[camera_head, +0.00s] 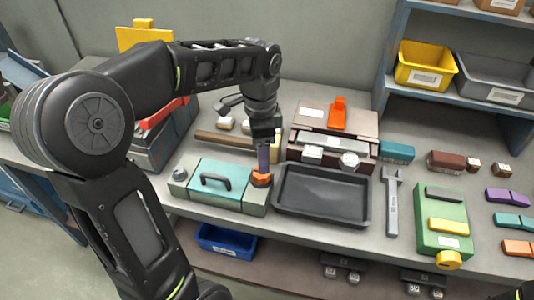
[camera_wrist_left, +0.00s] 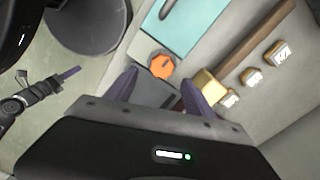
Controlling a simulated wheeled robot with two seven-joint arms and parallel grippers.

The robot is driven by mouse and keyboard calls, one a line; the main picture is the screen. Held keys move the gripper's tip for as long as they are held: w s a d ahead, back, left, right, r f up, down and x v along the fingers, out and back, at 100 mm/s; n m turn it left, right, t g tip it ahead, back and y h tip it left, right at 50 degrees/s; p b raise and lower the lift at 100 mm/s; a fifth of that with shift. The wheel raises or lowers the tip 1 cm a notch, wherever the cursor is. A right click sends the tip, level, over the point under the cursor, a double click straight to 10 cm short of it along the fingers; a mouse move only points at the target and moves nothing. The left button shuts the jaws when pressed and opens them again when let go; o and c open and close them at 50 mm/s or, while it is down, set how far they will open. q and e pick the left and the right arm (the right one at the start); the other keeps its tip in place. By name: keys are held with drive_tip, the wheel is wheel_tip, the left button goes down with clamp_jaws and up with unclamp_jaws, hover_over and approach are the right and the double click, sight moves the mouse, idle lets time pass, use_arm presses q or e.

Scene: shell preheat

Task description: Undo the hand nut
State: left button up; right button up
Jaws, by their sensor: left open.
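The orange hand nut (camera_head: 262,178) sits at the right end of a grey fixture with a teal plate (camera_head: 218,176) and a dark handle. The orange nut also shows in the left wrist view (camera_wrist_left: 161,66), with the teal plate (camera_wrist_left: 190,30) beside it. My left gripper (camera_head: 264,158) points down just above the nut in the head view. In the left wrist view its purple fingers (camera_wrist_left: 158,88) are spread, with nothing between them; the nut appears beyond the fingertips. Contact is not visible. My right gripper (camera_wrist_left: 68,74) shows small at the left of the wrist view; its opening is unclear.
A black tray (camera_head: 322,215) lies just right of the fixture. A grey wrench (camera_head: 391,215) and a green box (camera_head: 443,240) are farther right. A brown-topped unit with an orange lever (camera_head: 338,113) stands behind the tray. A blue bin (camera_head: 225,244) sits below the bench edge.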

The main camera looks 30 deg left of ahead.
use_arm(q)
drive_tip(key=shift+w+a+r, duration=0.2)
drive_tip(key=shift+s+d+r, duration=0.1)
drive_tip(key=shift+s, duration=0.1)
drive_tip(key=shift+w+f, duration=0.1)
drive_tip(key=shift+f, duration=3.9)
drive_tip(key=shift+c, duration=0.2)
clamp_jaws()
